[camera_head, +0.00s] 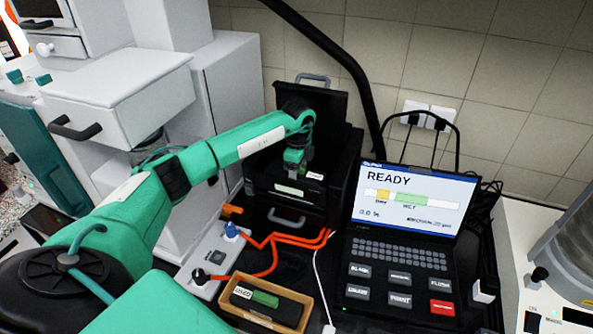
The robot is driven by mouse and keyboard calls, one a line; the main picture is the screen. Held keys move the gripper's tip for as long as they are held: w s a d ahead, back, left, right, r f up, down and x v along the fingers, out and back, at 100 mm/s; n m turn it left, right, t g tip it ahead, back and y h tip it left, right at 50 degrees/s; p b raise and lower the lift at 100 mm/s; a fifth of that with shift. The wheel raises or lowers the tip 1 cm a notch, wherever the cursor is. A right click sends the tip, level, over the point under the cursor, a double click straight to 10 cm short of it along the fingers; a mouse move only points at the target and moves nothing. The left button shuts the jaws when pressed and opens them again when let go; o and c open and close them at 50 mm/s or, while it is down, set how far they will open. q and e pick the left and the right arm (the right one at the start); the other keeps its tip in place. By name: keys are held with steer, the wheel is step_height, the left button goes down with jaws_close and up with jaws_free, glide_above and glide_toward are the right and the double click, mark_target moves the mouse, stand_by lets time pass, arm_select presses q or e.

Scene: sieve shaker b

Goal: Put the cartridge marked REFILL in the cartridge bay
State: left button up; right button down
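My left arm reaches across to the black case (333,200) with a raised lid. My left gripper (295,171) points down into the front of its opening. Its fingers are small and dark here, so I cannot tell whether they are shut on anything. A small white label (315,176) shows just right of the fingertips; its writing is too small to read, and what bears it is mostly hidden. A dark cartridge (283,312) with a green grip and a white label that seems to read USED lies in a tan tray (313,305). My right gripper is out of view.
A laptop-like unit (405,255) showing READY stands right of the case. Orange cables (272,243) and a white power strip (212,258) lie in front of the case. A grey cabinet (228,85) stands close on the left, a tiled wall behind.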

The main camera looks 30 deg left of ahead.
arm_select(q)
steer(key=shift+w+a, duration=0.1)
steer(key=shift+a, duration=0.15)
steer(key=shift+a+r+b, duration=0.1)
steer(key=shift+r+b, duration=0.35)
step_height(320, 180, up, 9)
steer(key=b, duration=0.4)
steer(key=shift+r, duration=0.15)
steer(key=shift+r+b, duration=0.3)
steer(key=shift+r, duration=0.6)
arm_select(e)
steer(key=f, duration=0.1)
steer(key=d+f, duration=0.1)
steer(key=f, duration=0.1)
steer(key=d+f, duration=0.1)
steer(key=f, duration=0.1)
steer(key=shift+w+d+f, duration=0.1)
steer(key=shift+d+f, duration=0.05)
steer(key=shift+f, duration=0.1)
arm_select(q)
steer(key=shift+d, duration=0.2)
